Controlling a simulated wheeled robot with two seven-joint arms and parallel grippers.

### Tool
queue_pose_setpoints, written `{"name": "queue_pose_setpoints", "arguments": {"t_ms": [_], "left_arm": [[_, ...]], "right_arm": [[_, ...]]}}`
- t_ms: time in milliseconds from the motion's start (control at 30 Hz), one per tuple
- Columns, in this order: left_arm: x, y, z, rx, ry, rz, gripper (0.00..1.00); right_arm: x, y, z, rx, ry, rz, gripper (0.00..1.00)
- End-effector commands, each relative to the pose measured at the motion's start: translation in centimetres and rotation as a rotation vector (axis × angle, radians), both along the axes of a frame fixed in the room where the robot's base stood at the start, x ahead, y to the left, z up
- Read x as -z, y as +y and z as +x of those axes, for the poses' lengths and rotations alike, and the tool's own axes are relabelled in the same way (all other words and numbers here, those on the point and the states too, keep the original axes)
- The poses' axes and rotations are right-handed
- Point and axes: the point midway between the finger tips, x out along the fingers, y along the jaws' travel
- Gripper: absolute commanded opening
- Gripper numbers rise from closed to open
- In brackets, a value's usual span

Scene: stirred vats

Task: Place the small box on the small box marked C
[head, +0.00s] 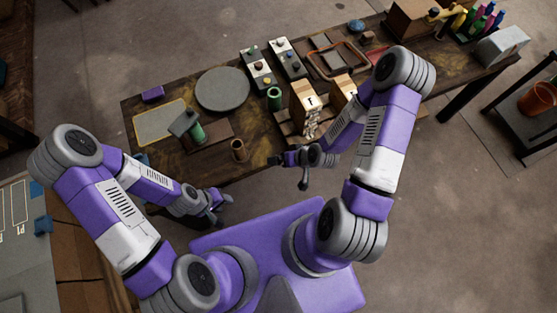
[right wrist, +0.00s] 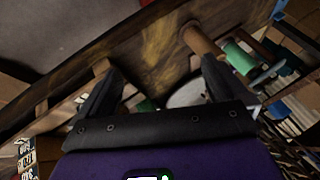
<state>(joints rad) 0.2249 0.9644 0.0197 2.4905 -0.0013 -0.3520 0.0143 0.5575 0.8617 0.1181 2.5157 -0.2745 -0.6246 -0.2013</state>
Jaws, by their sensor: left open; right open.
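Two small light-brown boxes stand close together near the middle of the table in the head view. The left box (head: 302,95) has a pale label with a dark mark that I cannot read for sure. The right box (head: 343,88) is partly hidden behind my right arm. I cannot tell which one is marked C. My right gripper (head: 288,172) is open and empty at the table's front edge, in front of the boxes; its spread fingers also show in the right wrist view (right wrist: 158,82). My left gripper (head: 222,208) is open and empty, off the table's front edge.
A round grey disc (head: 222,89), a green cylinder (head: 196,133) and a brown cup (head: 238,150) are on the table's left part. Dark-and-white panels (head: 288,58) and a brown-rimmed tray (head: 365,62) stand behind the boxes. Coloured bottles (head: 481,20) are at the far right.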

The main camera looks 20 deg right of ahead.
Motion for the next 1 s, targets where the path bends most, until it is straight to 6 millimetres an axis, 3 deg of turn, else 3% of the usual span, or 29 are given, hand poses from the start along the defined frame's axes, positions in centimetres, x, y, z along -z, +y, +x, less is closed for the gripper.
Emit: {"name": "queue_pose_setpoints", "arguments": {"t_ms": [33,100,300,767,1000], "left_arm": [[0.0,0.0,0.0,0.000,0.000,0.000,0.43],[0.0,0.0,0.0,0.000,0.000,0.000,0.43],[0.0,0.0,0.0,0.000,0.000,0.000,0.43],[0.5,0.0,0.0,0.000,0.000,0.000,0.43],[4.8,0.0,0.0,0.000,0.000,0.000,0.43]], "right_arm": [[0.8,1.9,-1.4,-0.015,0.098,0.013,0.99],[1.7,3.5,-3.2,-0.007,0.220,0.020,0.99],[2.7,5.6,-6.5,0.023,0.420,0.008,0.99],[3.3,5.8,-6.9,0.030,0.447,0.006,0.99],[7.6,5.8,-6.9,0.030,0.447,0.006,0.99]]}}
